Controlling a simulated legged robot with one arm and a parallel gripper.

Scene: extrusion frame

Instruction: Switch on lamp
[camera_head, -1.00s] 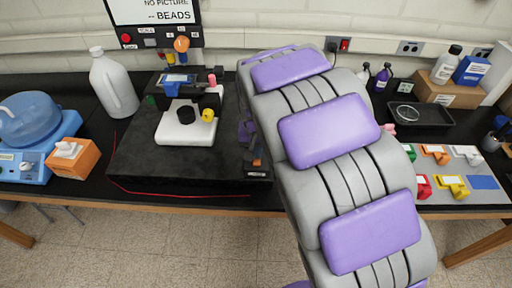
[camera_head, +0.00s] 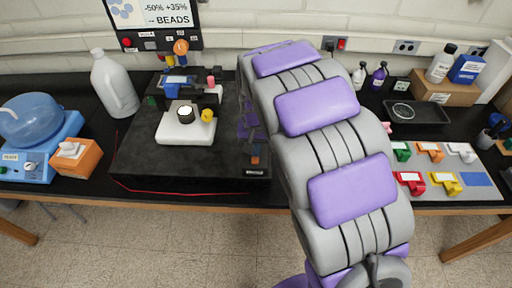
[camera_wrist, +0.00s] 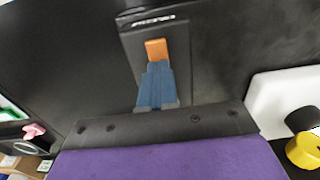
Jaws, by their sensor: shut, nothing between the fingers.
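The lamp's microscope-like device stands on a black base (camera_head: 150,165). Its white stage (camera_head: 186,132) carries a black round part (camera_head: 186,112) with a bright top. My gripper (camera_head: 254,151) is shut and empty over the base's right front. In the wrist view its blue fingers (camera_wrist: 157,75) point at a small orange piece (camera_wrist: 156,48), apparently a switch on a dark panel (camera_wrist: 182,50). The fingertips are at or just above it; I cannot tell whether they touch. The white stage also shows in the wrist view (camera_wrist: 280,95), beside a yellow knob (camera_wrist: 305,152).
A screen (camera_head: 155,15) reading BEADS hangs behind. A white jug (camera_head: 115,85), blue bath (camera_head: 35,150) and orange box (camera_head: 76,158) stand left. Right are a black tray (camera_head: 420,114), bottles (camera_head: 377,77) and a board with coloured pieces (camera_head: 450,182). A red line edges the base.

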